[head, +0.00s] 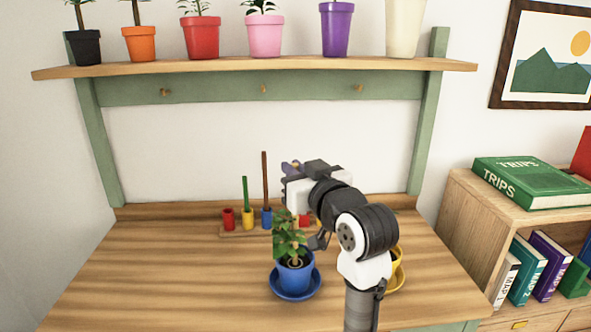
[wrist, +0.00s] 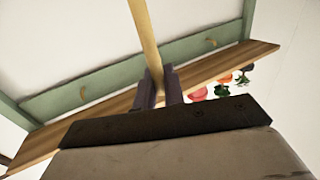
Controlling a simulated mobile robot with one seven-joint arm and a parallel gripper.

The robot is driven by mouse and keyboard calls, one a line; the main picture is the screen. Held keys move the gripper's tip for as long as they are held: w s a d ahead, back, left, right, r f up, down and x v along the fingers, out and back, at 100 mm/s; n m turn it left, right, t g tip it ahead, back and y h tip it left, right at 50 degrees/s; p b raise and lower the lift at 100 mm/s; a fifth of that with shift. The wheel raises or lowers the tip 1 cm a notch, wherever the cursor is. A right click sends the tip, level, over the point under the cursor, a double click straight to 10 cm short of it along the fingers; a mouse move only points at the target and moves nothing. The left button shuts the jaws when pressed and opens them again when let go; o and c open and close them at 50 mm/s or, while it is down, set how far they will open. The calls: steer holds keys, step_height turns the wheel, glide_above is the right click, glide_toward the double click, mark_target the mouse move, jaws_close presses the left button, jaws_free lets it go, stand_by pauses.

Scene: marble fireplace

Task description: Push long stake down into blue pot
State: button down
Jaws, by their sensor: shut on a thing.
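A blue pot (head: 295,277) with a leafy green plant stands on a blue saucer (head: 275,292) on the table. My gripper (head: 291,169) is above the plant, its purple fingers pointing toward the back wall. In the wrist view my gripper (wrist: 160,90) is shut on a long pale wooden stake (wrist: 143,38), which runs from between the fingers out of the top of the picture. In the head view the stake is mostly hidden by my gripper and the leaves. I cannot tell how its lower end sits in the pot.
A rack behind the plant has coloured holders with a green stake (head: 245,192) and a brown stake (head: 265,180) upright. A yellow pot (head: 397,267) is partly hidden behind my arm. Potted plants stand on the shelf (head: 150,69) above. The table's left side is clear.

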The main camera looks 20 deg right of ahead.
steer(key=c, duration=1.4)
jaws_free()
steer(key=shift+f, duration=0.1)
steer(key=s+d+b, duration=0.1)
steer(key=s, duration=1.2)
steer(key=shift+s+d, duration=0.3)
steer(key=shift+s, duration=0.05)
